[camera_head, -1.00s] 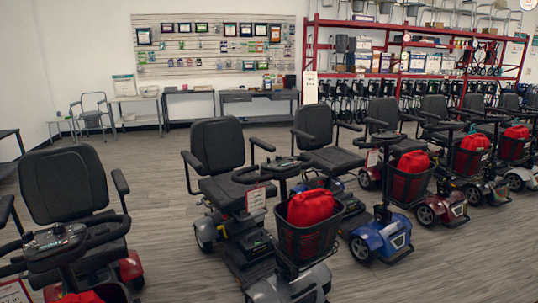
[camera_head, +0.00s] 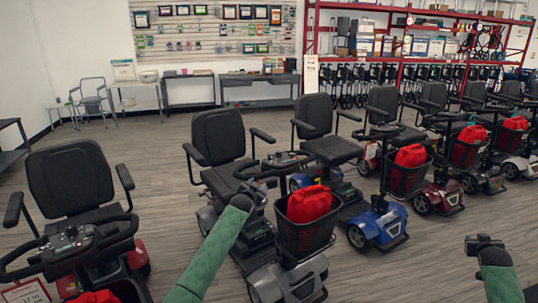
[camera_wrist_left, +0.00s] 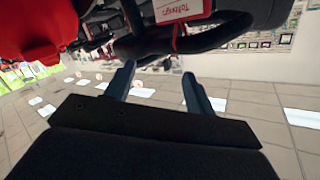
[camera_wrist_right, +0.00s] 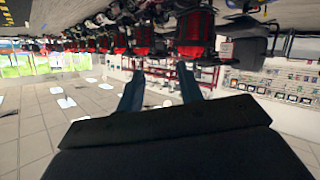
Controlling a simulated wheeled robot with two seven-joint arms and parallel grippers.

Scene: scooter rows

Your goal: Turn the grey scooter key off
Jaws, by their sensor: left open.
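The grey scooter (camera_head: 292,283) stands in the middle of the head view, with a black basket holding a red bag (camera_head: 309,204) at its front. Its tiller head (camera_head: 287,160) is behind the basket. I cannot make out the key. My left gripper (camera_head: 262,181) is just left of the tiller, partly overlapping it. In the left wrist view my left gripper (camera_wrist_left: 159,72) has its fingers apart and empty, close to a dark handlebar (camera_wrist_left: 190,42) with a red-edged tag (camera_wrist_left: 184,9). My right gripper (camera_head: 480,242) is at the lower right, open and empty, over bare floor.
A red scooter (camera_head: 75,240) stands at the left. A blue scooter (camera_head: 378,224) and several others stand in a row to the right. Red shelving (camera_head: 420,25) and tables line the back wall. Open floor lies at the lower right.

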